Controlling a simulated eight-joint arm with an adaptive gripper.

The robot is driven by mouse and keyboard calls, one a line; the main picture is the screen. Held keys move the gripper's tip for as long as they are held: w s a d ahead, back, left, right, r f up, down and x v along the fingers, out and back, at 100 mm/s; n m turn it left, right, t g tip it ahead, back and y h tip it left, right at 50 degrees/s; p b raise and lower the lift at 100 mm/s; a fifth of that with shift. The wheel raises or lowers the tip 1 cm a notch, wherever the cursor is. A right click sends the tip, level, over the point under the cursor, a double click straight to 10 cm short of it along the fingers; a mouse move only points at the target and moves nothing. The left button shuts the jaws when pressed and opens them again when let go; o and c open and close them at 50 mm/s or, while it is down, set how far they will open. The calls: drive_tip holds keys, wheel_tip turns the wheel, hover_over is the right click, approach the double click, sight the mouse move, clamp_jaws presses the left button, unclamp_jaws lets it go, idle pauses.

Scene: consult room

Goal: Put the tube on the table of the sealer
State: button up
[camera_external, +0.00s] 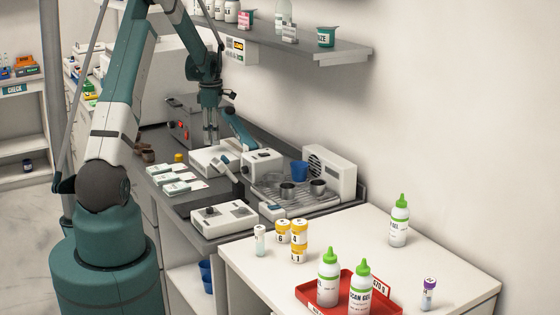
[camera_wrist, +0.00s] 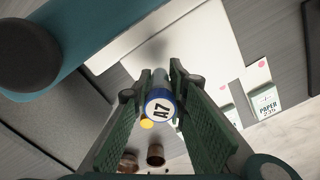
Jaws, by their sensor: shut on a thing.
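The tube (camera_wrist: 160,104) has a blue rim and a round white end marked A7. My gripper (camera_wrist: 155,95) is shut on it, with a finger on either side, in the wrist view. In the external view my gripper (camera_external: 210,140) points down above a low white device (camera_external: 205,160) on the grey bench, which appears to be the sealer. The tube is too small to make out there. In the wrist view the device's white surface (camera_wrist: 205,45) lies below the tube; I cannot tell whether they touch.
A teal lever-like part (camera_external: 238,128) stands close on the right of my gripper. White packets (camera_external: 176,180) lie in front, and a boxy white instrument (camera_external: 262,165) stands to the right. A shelf (camera_external: 320,50) overhangs the bench behind. A yellow-capped item (camera_external: 179,157) stands at left.

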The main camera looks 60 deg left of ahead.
drive_tip(key=shift+f, duration=0.9)
drive_tip(key=shift+f, duration=0.2)
drive_tip(key=o, duration=0.8)
drive_tip(key=shift+c, duration=0.2)
drive_tip(key=shift+r, duration=0.15)
wheel_tip(320, 180, up, 12)
drive_tip(key=shift+r, duration=0.1)
drive_tip(key=shift+o, duration=0.5)
